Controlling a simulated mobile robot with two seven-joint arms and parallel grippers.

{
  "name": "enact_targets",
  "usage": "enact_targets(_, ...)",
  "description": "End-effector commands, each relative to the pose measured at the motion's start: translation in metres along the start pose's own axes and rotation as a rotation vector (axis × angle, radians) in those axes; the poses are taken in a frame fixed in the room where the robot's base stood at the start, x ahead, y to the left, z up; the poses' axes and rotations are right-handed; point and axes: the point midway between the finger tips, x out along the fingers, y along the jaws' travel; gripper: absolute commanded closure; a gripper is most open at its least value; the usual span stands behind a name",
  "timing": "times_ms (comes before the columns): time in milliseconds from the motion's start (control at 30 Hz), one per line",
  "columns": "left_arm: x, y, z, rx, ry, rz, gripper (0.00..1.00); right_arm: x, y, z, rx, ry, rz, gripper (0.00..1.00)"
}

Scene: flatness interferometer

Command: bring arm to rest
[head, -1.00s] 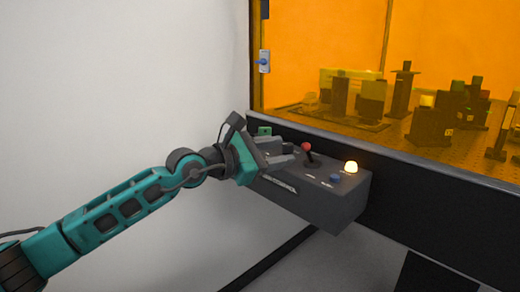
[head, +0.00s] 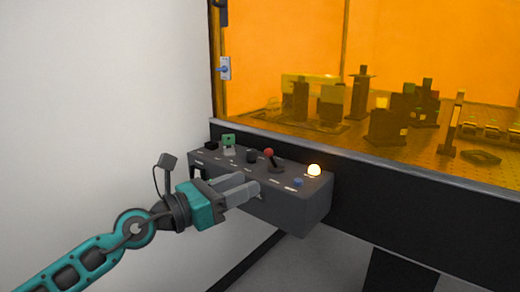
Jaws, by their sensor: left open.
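My left arm comes in from the lower left, and my left gripper (head: 250,183) is open and empty. Its grey fingers point right and overlap the front of the dark grey control box (head: 302,206) in the picture. I cannot tell whether they touch it. The gripper hides part of the box front. My right gripper is not in view.
Behind the box is an enclosure with orange panels (head: 290,45) and a dark lower wall (head: 400,200). Dark optical mounts stand on a perforated table (head: 410,150) inside. A blue-handled switch (head: 224,69) is on the enclosure's left post. A plain pale wall (head: 90,100) leaves free room at left.

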Motion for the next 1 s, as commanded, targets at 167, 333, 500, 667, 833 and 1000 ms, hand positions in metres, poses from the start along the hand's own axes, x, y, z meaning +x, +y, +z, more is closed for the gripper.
enact_targets(167, -0.017, -0.026, -0.035, -0.681, -0.182, 0.035, 0.55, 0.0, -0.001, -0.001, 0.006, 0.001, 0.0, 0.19)
enact_targets(333, -0.049, -0.025, -0.08, -1.31, -0.349, 0.159, 0.55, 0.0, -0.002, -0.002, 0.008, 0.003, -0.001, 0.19)
enact_targets(500, -0.097, -0.028, -0.149, -1.914, -0.525, 0.361, 0.55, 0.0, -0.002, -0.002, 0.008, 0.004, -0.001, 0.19)
enact_targets(667, -0.147, -0.048, -0.217, -2.391, -0.7, 0.591, 0.55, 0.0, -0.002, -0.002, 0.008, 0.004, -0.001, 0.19)
enact_targets(833, -0.193, -0.083, -0.271, -2.753, -0.873, 0.82, 0.55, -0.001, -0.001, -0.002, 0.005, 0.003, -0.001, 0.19)
enact_targets(1000, -0.227, -0.119, -0.294, 2.665, 0.918, -0.895, 0.55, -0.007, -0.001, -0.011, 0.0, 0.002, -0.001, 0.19)
